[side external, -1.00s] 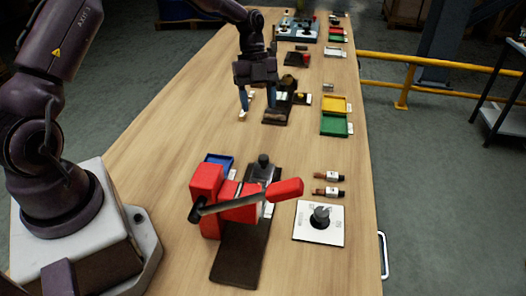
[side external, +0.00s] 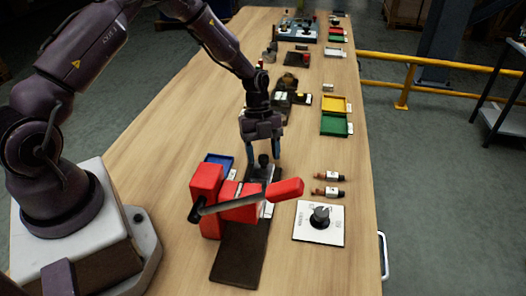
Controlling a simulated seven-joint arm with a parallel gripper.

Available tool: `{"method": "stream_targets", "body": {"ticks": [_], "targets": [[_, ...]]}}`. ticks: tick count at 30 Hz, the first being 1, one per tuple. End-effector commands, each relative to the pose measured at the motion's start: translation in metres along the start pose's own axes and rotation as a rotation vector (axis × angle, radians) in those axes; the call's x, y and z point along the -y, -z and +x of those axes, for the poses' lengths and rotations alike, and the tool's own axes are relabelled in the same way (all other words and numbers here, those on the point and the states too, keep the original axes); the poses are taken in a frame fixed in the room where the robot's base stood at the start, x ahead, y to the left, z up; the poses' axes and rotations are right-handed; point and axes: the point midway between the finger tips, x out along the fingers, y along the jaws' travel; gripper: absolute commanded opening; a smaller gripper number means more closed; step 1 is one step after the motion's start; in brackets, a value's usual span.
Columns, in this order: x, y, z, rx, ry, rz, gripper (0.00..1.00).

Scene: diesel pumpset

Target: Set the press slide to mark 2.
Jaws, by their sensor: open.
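The red press (side external: 207,190) stands on a dark base plate (side external: 240,255) at the near part of the table. Its grey lever with a red grip (side external: 285,190) reaches across to the right. Just behind the press is a small dark upright knob (side external: 263,161), seemingly on the press slide at the far end of the base. My gripper (side external: 264,158) is open and points down there, with its two blue-grey fingers on either side of the knob. I cannot tell whether they touch it. The slide's marks are too small to read and partly hidden by the press.
A white plate with a dark rotary knob (side external: 320,216) and two small bottle-like parts (side external: 328,192) lie to the right. Yellow (side external: 336,104) and green (side external: 334,125) trays lie farther back. The table's left side is clear.

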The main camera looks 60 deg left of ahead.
Motion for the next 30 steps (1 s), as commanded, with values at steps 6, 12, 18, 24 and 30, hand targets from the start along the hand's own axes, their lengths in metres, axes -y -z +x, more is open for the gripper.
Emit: {"method": "stream_targets", "body": {"ticks": [6, 12, 18, 24, 30], "targets": [[0.000, 0.000, 0.000, 0.000, 0.000, 0.000, 0.36], [0.000, 0.000, 0.000, -0.001, 0.000, 0.000, 0.00], [-0.005, 0.010, 0.004, -0.003, -0.002, 0.001, 0.00], [-0.025, 0.048, 0.019, -0.004, -0.005, 0.003, 0.00], [-0.041, 0.080, 0.032, -0.003, -0.003, 0.003, 0.00]]}}
